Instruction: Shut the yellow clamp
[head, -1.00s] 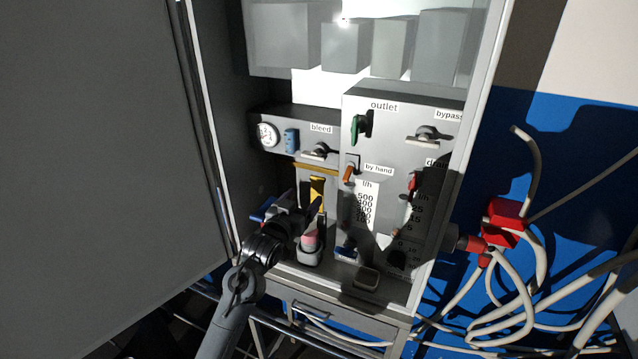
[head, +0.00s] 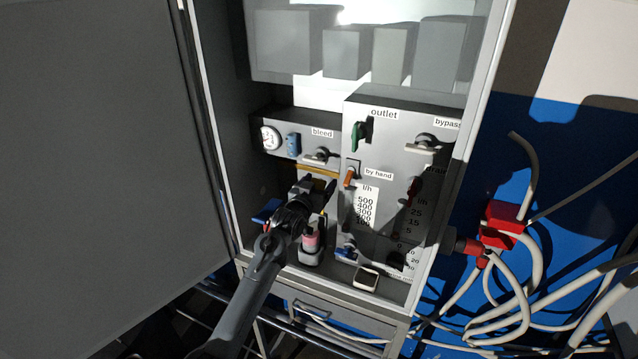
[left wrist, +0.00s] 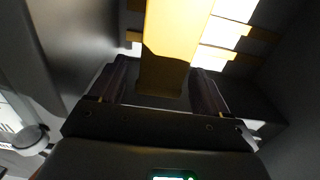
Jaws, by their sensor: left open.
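The yellow clamp (head: 318,172) is in the cabinet, below the bleed panel. In the head view my left gripper (head: 311,190) is in front of it and hides most of it. In the left wrist view a broad yellow bar of the clamp (left wrist: 176,32) comes down from the top edge. Its shaded lower end lies between the two open fingers of my left gripper (left wrist: 160,88). I cannot tell whether either finger touches it. My right gripper is not in view.
A pink-and-white container (head: 311,243) stands just below the gripper. To the right is a panel with a green outlet handle (head: 357,135) and an orange by-hand lever (head: 350,177). The large grey door (head: 100,150) bounds the left side.

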